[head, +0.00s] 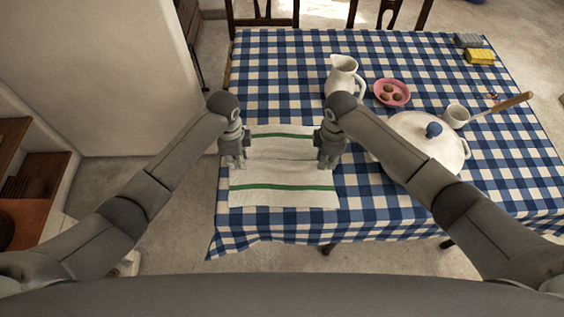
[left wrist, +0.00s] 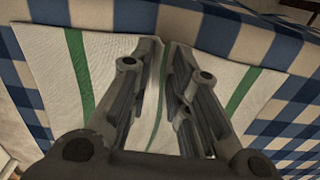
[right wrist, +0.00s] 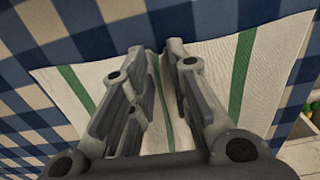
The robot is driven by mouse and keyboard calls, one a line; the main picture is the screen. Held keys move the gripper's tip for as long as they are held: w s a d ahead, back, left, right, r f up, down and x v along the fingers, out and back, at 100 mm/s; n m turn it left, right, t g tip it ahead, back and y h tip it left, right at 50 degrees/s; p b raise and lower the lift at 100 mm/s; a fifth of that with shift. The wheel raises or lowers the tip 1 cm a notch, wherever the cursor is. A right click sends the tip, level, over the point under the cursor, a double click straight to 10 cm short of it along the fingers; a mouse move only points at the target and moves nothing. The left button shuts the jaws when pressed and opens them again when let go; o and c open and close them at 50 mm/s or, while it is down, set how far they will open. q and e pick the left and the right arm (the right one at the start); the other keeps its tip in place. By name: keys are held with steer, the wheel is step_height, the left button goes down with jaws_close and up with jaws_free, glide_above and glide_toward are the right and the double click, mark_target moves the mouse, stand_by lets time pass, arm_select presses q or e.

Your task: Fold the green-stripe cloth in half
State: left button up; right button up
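The white cloth with green stripes (head: 283,198) lies spread flat near the table's left front corner. It also shows in the left wrist view (left wrist: 115,48) and the right wrist view (right wrist: 210,55). My left gripper (head: 233,166) points down at the cloth's left edge, and my right gripper (head: 327,165) points down at its right edge, both about midway between the far and near stripes. I cannot tell whether the tips touch the cloth.
A blue-checked tablecloth (head: 290,80) covers the table. Yellow (head: 480,56) and grey (head: 468,40) items lie far right.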

arm_select(q)
steer(key=shift+f, duration=0.15)
jaws_close()
arm_select(e)
steer(key=shift+f, duration=0.15)
jaws_close()
